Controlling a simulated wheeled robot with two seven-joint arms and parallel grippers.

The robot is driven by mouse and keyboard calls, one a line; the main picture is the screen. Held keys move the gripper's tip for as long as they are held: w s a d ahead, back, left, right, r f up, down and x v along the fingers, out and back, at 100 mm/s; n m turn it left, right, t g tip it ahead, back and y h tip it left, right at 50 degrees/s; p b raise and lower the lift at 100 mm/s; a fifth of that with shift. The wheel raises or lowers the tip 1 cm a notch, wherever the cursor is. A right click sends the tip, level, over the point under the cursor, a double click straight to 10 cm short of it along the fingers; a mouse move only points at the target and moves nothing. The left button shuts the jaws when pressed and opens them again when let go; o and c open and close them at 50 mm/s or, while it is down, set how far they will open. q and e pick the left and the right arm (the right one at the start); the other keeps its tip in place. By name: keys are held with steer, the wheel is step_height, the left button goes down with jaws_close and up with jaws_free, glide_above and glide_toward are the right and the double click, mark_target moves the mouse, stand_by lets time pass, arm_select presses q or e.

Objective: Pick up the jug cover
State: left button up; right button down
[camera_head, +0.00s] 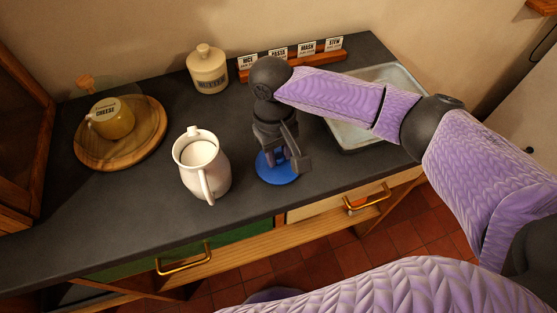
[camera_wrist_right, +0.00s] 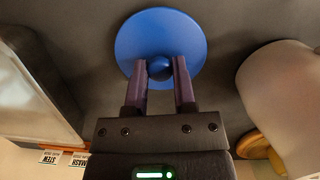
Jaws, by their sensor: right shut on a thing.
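The jug cover is a round blue disc (camera_head: 277,171) with a small knob on top. In the head view it is at or just above the dark counter, right of the white jug (camera_head: 203,165). My right gripper (camera_head: 285,157) is over it. In the right wrist view the gripper (camera_wrist_right: 160,68) is shut on the knob of the blue cover (camera_wrist_right: 160,28), one finger on each side. I cannot tell whether the cover touches the counter. The jug stands upright with its handle towards me. My left gripper is not in view.
A lidded cream jar (camera_head: 207,69) stands at the back. A wooden board (camera_head: 151,148) with a cheese pot (camera_head: 111,119) is at the left. A wooden card rack (camera_head: 307,63) is behind my arm, and a metal tray (camera_head: 347,133) lies to the right. The counter's front middle is clear.

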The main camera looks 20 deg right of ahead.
mark_target(278, 156)
step_height(278, 156, up, 10)
steer(key=p, duration=0.4)
stand_by(0.4)
